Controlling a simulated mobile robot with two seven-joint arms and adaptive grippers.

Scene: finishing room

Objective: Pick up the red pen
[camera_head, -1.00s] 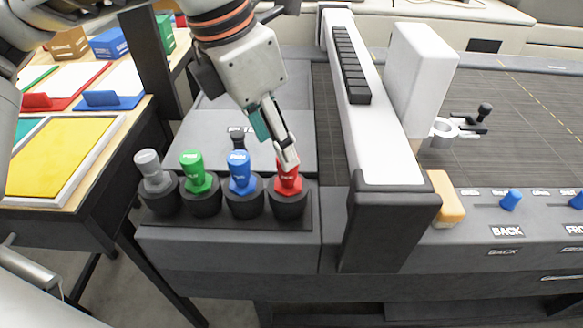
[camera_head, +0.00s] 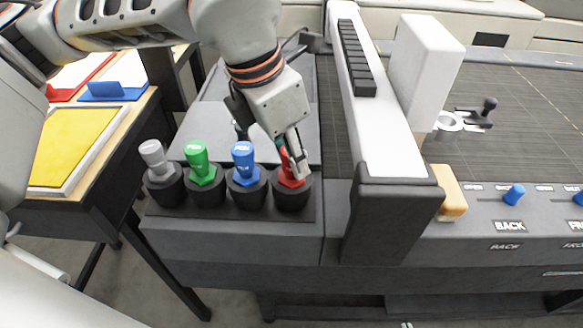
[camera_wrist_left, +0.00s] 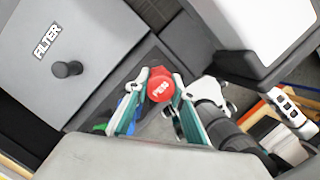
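The red pen (camera_head: 292,167) stands upright in the rightmost of a row of dark round holders. Its red top labelled PEN also shows in the left wrist view (camera_wrist_left: 160,86). My left gripper (camera_head: 295,165) is lowered at the red pen, partly hiding it. In the left wrist view the left gripper's teal-padded fingers (camera_wrist_left: 159,92) are on either side of the red top, with narrow gaps, so it looks open around the pen. My right gripper is not clearly shown; only small tips, possibly its own, show at the head view's bottom edge.
A blue pen (camera_head: 244,164), a green pen (camera_head: 200,164) and a grey pen (camera_head: 155,160) stand in holders to the left. A white beam with dark end (camera_head: 393,150) rises close on the right. A yellow sponge-like block (camera_head: 449,192) is beyond it.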

